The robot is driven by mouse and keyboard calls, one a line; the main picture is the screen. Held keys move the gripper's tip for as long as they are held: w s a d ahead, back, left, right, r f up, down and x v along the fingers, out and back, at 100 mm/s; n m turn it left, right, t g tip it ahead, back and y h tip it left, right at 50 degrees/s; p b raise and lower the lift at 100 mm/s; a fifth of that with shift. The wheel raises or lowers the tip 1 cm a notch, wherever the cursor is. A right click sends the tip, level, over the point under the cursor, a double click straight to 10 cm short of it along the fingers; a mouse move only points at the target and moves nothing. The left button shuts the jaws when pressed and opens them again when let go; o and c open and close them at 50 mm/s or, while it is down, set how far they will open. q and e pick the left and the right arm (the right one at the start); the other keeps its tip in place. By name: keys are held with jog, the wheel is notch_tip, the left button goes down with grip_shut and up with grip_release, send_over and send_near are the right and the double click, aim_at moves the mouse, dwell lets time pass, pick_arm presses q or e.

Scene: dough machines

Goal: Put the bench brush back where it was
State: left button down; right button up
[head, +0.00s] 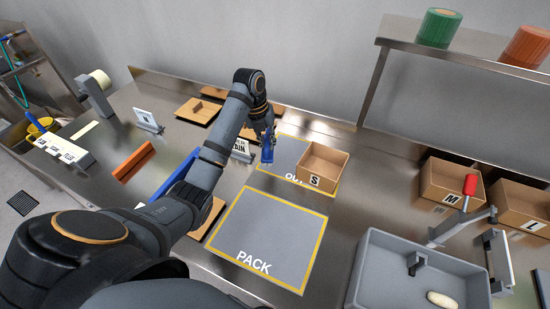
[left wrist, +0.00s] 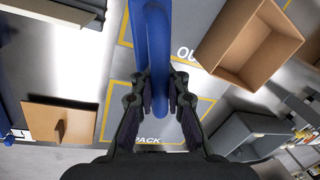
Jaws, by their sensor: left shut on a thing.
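My left gripper (head: 268,138) hangs over the steel bench, near the OUT mat (head: 283,148) and left of the box marked S. It is shut on a blue thing, which I take to be the bench brush (head: 267,154). In the left wrist view the brush (left wrist: 157,50) is a long blue bar running up from between the fingers (left wrist: 160,105). Its bristles cannot be made out. Whether it touches the bench is unclear. My right gripper is in neither view.
The open S box (head: 323,165) stands on the OUT mat. The PACK mat (head: 265,232) is bare. A blue divider (head: 168,180) and an orange divider (head: 133,161) stand at left. A grey bin (head: 385,246) and boxes M (head: 450,180) and L (head: 520,207) are at right.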

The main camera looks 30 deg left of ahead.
pick_arm(q)
jog(key=w+f+p, duration=0.2)
jog(key=shift+d+f, duration=0.2)
jog(key=shift+f, duration=0.15)
jog(key=shift+w+f, duration=0.2)
jog(key=shift+f, duration=0.1)
jog(key=shift+w+d+f, duration=0.1)
jog(key=shift+w+f, duration=0.05)
jog(key=shift+f, duration=0.05)
jog(key=f+p, duration=0.1)
jog(key=f, duration=0.2)
jog(key=shift+w+f+p, duration=0.15)
jog(key=shift+w+p, duration=0.05)
jog(key=shift+p, duration=0.15)
jog(key=shift+f, duration=0.25)
jog(key=c, duration=1.4)
grip_release()
jog(key=shift+s, duration=0.1)
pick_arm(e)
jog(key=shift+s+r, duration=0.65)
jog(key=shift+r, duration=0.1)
pick_arm(q)
jog(key=shift+o, duration=0.2)
